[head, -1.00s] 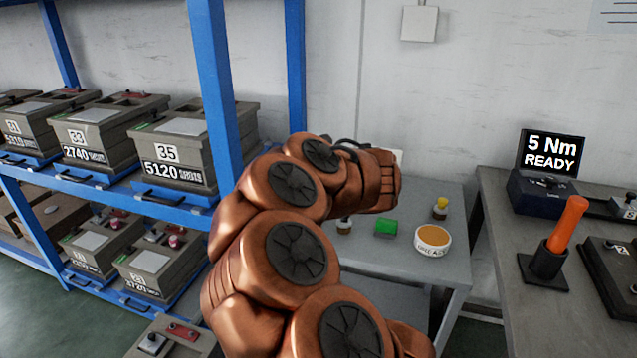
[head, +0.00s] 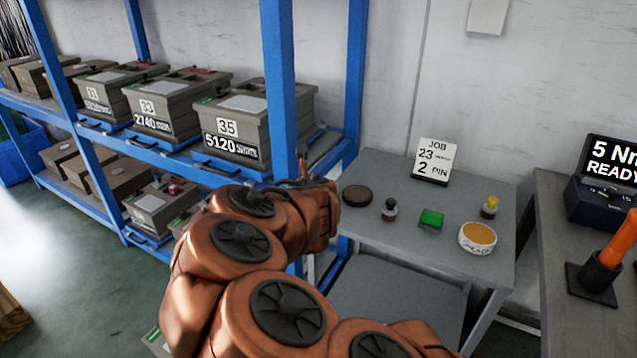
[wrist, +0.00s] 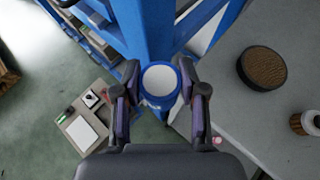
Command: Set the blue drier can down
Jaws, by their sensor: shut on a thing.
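The blue drier can (wrist: 158,104) shows in the wrist view as a blue rim around a round white top. My gripper (wrist: 160,76) is shut on it, with one dark finger on each side. The can is held over the gap between the blue rack and the grey table, to the left of the table's edge. Its lower part is hidden. In the head view my own arm hides the gripper and the can.
The grey table (head: 385,241) bears a round brown-topped dish (head: 357,196), a small dark bottle (head: 389,210), a green block (head: 431,219), a yellow-topped bottle (head: 489,207), a white tub (head: 477,238) and a job card (head: 433,160). The blue rack (head: 277,80) stands close on the left.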

